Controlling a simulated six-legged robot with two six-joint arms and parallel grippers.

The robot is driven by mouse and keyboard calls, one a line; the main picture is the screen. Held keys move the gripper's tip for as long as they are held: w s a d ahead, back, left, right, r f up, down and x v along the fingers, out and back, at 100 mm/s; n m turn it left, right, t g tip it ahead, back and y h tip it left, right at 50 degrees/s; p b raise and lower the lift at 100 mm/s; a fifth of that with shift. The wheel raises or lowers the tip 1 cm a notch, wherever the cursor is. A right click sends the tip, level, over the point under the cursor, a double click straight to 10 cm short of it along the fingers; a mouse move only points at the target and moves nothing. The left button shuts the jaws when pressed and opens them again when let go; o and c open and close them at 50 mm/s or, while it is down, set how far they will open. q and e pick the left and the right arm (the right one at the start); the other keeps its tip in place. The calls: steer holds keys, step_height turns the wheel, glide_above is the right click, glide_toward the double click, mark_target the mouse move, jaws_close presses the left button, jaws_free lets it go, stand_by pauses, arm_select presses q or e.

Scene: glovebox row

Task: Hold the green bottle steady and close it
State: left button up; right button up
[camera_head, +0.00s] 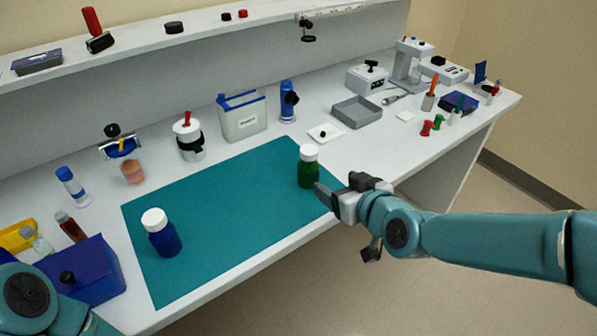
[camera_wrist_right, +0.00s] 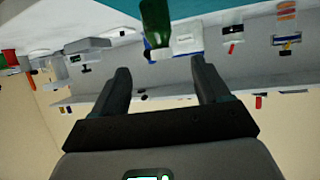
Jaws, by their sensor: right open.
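The green bottle (camera_head: 307,173) stands upright near the right end of the teal mat (camera_head: 235,205), with a white cap (camera_head: 309,153) on its top. I cannot tell how tight the cap is. My right gripper (camera_head: 324,194) is beside the bottle, just to its right, with its fingers toward it. In the right wrist view the green bottle (camera_wrist_right: 156,20) appears upside down at the top, beyond the two spread fingers (camera_wrist_right: 161,76). The gap between them is empty. My left arm shows only at the bottom left corner; its gripper is out of view.
A blue bottle with a white cap (camera_head: 162,235) stands on the mat's left part. A dark blue box (camera_head: 90,275) is at the lower left. The mat between the bottles is clear.

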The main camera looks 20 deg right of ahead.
mark_target(313, 156)
steer(key=r, duration=0.2)
steer(key=shift+s+d+r+t, duration=0.15)
steer(key=shift+s+r+t, duration=0.15)
steer(key=shift+t, duration=0.1)
steer(key=x, duration=1.1)
steer(key=shift+w, duration=0.1)
steer(key=p+x, duration=0.1)
steer(key=x, duration=0.4)
steer(key=shift+f, duration=0.1)
jaws_close()
